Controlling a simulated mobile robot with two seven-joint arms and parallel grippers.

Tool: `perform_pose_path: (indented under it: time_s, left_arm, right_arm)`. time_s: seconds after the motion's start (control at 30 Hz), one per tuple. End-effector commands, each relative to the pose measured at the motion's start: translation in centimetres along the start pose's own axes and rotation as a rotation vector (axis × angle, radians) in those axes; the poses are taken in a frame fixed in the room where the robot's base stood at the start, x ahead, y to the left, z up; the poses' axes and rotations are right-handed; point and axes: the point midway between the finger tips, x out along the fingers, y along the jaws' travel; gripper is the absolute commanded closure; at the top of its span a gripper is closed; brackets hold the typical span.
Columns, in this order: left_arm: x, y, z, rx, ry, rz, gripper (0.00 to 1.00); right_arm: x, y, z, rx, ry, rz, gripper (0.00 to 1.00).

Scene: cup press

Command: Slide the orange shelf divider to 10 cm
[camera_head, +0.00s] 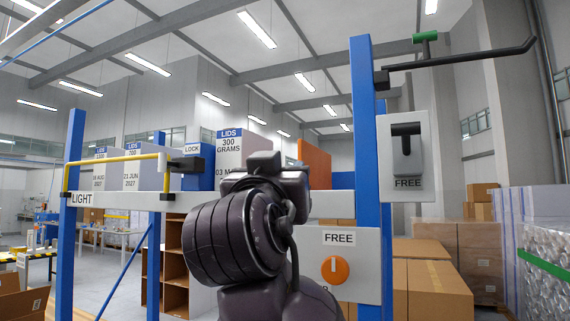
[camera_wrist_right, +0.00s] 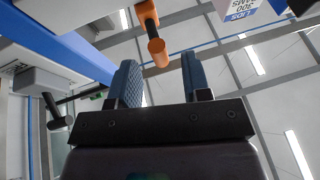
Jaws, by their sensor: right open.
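The orange shelf divider (camera_head: 315,163) stands upright on the shelf in the head view, between the boxes and the right blue post. My dark arm covers part of the shelf in front of it. In the right wrist view, my right gripper (camera_wrist_right: 159,60) is open, its two blue fingers apart with nothing held between them. My left gripper is not in view.
White LIDS boxes (camera_head: 229,150) stand on the shelf left of the divider. The right blue post (camera_head: 364,150) carries a switch panel marked FREE (camera_head: 405,150) and a black lever (camera_head: 460,60). An orange knob (camera_head: 335,269) sits on a lower panel. A yellow rail (camera_head: 115,160) is at left.

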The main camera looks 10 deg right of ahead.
Motion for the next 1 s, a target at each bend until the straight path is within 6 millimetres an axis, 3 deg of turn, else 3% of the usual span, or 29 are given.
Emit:
perform_pose_path:
  time_s: [0.2,0.6,0.9,1.0]
  left_arm:
    - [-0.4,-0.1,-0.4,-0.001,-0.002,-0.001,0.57]
    - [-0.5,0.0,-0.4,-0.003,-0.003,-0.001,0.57]
    - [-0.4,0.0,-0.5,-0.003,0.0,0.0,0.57]
    - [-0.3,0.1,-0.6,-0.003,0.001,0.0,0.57]
  right_arm:
    - [2.3,0.0,-0.1,0.0,0.001,0.001,0.56]
    - [2.9,0.0,0.0,0.001,0.0,0.0,0.56]
    - [2.9,0.0,0.0,0.001,0.0,0.0,1.0]
    - [2.9,0.0,0.0,0.001,0.0,-0.001,1.0]
